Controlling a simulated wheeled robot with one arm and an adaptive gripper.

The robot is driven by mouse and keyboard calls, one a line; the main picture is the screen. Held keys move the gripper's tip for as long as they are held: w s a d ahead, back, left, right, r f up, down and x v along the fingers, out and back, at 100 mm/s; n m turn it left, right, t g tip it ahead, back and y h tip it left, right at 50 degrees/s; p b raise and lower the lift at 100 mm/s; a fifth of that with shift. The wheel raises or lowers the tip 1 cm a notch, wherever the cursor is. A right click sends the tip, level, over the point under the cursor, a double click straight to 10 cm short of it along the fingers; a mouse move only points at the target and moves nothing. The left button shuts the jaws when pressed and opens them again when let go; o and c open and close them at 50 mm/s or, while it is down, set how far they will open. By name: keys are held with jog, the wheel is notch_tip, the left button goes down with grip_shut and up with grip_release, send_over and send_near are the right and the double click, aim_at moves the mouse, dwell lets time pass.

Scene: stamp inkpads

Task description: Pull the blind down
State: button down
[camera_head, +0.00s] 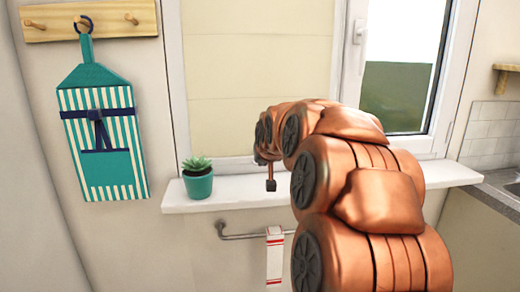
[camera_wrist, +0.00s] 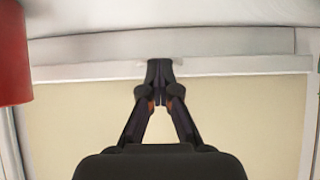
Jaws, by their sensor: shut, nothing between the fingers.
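The beige blind (camera_head: 235,70), with faint horizontal fold lines, covers the left window pane in the head view, down to near the lower frame. In the wrist view the blind's pale cloth (camera_wrist: 75,120) fills the area behind the fingers. My gripper (camera_wrist: 160,70) is shut and empty; its fingertips overlap a white horizontal band at the cloth's edge. I cannot tell whether they touch it. In the head view my copper arm hides the gripper. A small dark block (camera_head: 270,185) hangs below the arm's end; I cannot tell whether it is a blind pull or mine.
A white sill (camera_head: 225,193) runs below the window, with a potted plant (camera_head: 197,184) on its left. A striped apron (camera_head: 100,135) hangs left. A rail (camera_head: 235,235) with a towel (camera_head: 274,258) is below. A red object (camera_wrist: 14,55) shows at the wrist view's left edge.

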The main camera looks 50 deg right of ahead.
aim_at(263, 184)
jog(key=shift+f+b, duration=0.55)
jog(key=shift+f, duration=1.35)
notch_tip(263, 184, up, 4)
jog(key=shift+s+a+r+p, duration=0.15)
jog(key=shift+r+p, duration=0.05)
jog(key=shift+p, duration=0.4)
jog(key=v, duration=1)
jog(key=shift+f, duration=0.15)
